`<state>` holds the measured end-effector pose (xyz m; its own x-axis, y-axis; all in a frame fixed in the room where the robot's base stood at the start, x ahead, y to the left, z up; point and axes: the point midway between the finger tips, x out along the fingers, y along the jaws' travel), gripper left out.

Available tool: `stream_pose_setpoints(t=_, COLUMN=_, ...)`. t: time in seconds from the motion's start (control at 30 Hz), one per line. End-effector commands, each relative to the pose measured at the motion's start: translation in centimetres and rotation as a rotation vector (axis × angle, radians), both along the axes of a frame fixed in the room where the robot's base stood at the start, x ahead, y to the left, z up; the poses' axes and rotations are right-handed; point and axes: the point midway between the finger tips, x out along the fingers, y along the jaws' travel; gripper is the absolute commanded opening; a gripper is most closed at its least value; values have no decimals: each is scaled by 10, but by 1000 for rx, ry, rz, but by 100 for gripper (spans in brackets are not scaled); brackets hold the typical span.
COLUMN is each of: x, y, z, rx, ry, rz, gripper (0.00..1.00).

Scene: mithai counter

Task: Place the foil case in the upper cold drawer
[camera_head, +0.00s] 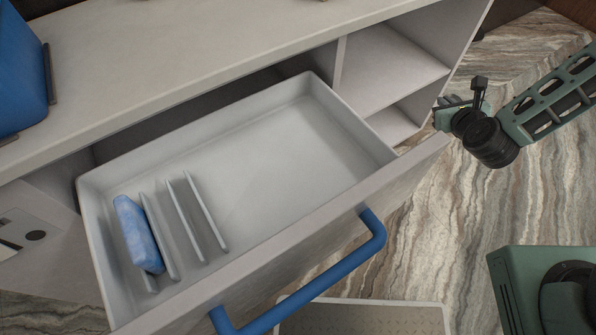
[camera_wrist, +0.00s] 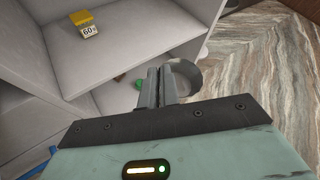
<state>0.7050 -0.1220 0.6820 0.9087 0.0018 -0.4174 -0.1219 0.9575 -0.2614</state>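The foil case shows in the wrist view as a small round grey cup (camera_wrist: 188,76) at my fingertips. My gripper (camera_wrist: 168,82) looks shut on its rim, the two fingers close together. In the head view my gripper (camera_head: 447,101) is at the right, beside the open end of the counter's shelves; the case is too small there to make out clearly. The drawer (camera_head: 290,125) is pulled open in the middle of the head view, left of my gripper. It has a blue handle (camera_head: 330,278), thin upright dividers (camera_head: 205,210) and a blue pack (camera_head: 138,233) at its left end.
The drawer's middle and right floor is bare. Open shelves (camera_head: 388,62) lie between drawer and gripper. The pale countertop (camera_head: 170,50) overhangs the drawer's back; a blue box (camera_head: 18,70) stands at its left. A yellow item with a price tag (camera_wrist: 89,32) sits on a shelf.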

Motion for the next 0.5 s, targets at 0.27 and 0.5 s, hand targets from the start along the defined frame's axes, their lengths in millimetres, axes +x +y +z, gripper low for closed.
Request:
stream_pose_setpoints(t=0.27, x=-10, y=1, z=-56, rx=12, ry=9, rz=-6, gripper=0)
stream_pose_setpoints(t=0.5, x=4, y=17, z=-51, rx=9, ry=5, rz=-33, gripper=0)
